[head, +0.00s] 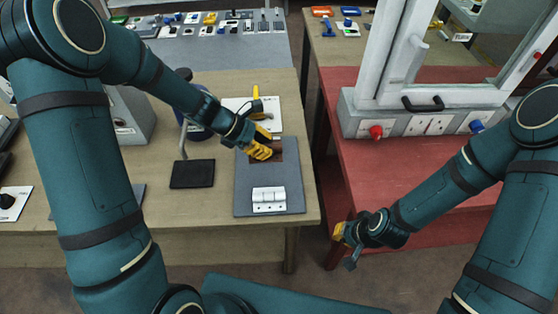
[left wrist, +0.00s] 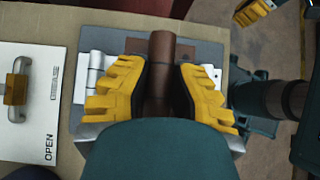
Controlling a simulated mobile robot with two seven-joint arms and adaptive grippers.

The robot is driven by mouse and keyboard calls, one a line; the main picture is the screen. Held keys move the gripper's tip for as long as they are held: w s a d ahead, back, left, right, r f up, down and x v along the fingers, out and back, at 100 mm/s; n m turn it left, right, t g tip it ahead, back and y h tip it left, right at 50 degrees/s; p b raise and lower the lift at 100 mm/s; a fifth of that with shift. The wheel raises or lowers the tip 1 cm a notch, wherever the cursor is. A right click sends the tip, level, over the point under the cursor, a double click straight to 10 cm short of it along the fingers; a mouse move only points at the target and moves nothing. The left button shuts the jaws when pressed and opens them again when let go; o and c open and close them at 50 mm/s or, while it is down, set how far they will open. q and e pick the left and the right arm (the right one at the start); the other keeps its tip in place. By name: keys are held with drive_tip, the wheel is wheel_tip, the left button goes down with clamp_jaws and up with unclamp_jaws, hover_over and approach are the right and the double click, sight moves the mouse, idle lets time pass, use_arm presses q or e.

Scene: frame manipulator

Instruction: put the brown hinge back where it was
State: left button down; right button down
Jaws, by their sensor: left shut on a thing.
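The brown hinge (head: 278,155) is at the far half of the grey board (head: 247,195) in the head view. My left gripper (head: 260,151) is over it and partly hides it. In the left wrist view the yellow fingers (left wrist: 160,92) are shut on either side of the brown hinge's barrel (left wrist: 159,52). A brown leaf lies against the board beside the barrel. The fingers hide the lower parts, so I cannot tell whether the hinge is fully flat on the board. My right gripper (head: 346,238) hangs empty beyond the table's right edge; its finger opening is unclear.
A white hinge (head: 268,197) is on the near part of the board. A white card marked OPEN (left wrist: 42,100) carries a handle beside the board. A black pad (head: 192,174) lies to the left. A red bench (head: 400,180) stands right, across a gap.

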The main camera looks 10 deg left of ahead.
sight(276, 171)
use_arm(q)
drive_tip(key=shift+w+d, duration=0.1)
drive_tip(key=shift+w, duration=0.05)
wheel_tip(276, 171, down, 10)
drive_tip(key=shift+r+b, duration=0.1)
drive_tip(key=shift+b, duration=1)
drive_tip(key=c, duration=1)
unclamp_jaws()
drive_tip(key=shift+o, duration=0.2)
